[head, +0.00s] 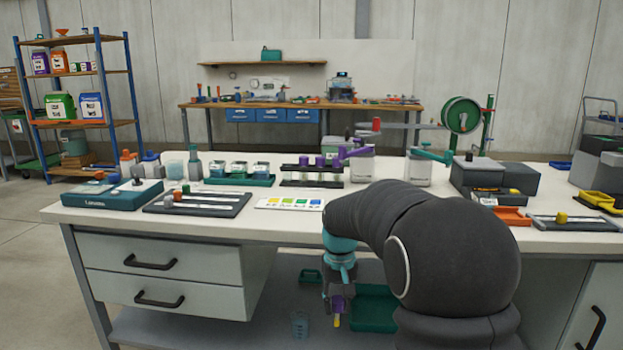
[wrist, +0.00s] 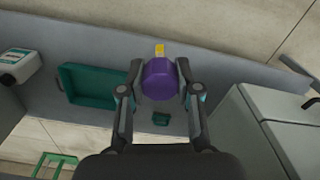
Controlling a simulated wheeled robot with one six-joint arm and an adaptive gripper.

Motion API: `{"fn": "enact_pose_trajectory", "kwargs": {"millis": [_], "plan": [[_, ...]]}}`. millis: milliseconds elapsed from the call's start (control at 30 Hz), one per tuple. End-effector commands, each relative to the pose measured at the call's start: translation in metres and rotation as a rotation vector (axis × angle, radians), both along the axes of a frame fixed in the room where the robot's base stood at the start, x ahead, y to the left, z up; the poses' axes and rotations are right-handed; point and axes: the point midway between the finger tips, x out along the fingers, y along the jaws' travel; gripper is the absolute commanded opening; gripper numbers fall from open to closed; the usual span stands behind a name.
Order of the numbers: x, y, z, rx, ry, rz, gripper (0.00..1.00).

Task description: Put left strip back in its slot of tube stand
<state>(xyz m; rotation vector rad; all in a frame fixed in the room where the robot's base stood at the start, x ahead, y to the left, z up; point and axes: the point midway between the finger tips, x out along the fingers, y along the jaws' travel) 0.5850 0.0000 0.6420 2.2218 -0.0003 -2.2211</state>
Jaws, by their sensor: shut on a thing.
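My gripper (head: 338,292) hangs low in front of the table, below the tabletop. A dark stand with purple-capped tubes (head: 311,181) is on the tabletop, behind the colour chart (head: 289,203). Its slots are too small to make out.
A teal tray (wrist: 68,83) and a small teal item (wrist: 161,118) are below on the lower shelf. Drawers (head: 160,262) are at left under the tabletop. A teal rack (head: 240,182) and a dark tray (head: 197,209) stand left of the tube stand. Valves and bottles crowd its right.

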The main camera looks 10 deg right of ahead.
Motion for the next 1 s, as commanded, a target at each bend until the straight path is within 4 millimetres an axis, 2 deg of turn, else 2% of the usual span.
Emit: {"fn": "enact_pose_trajectory", "kwargs": {"millis": [1000], "plan": [[0.000, 0.000, 0.087, 0.000, -0.002, 0.000, 0.10]]}}
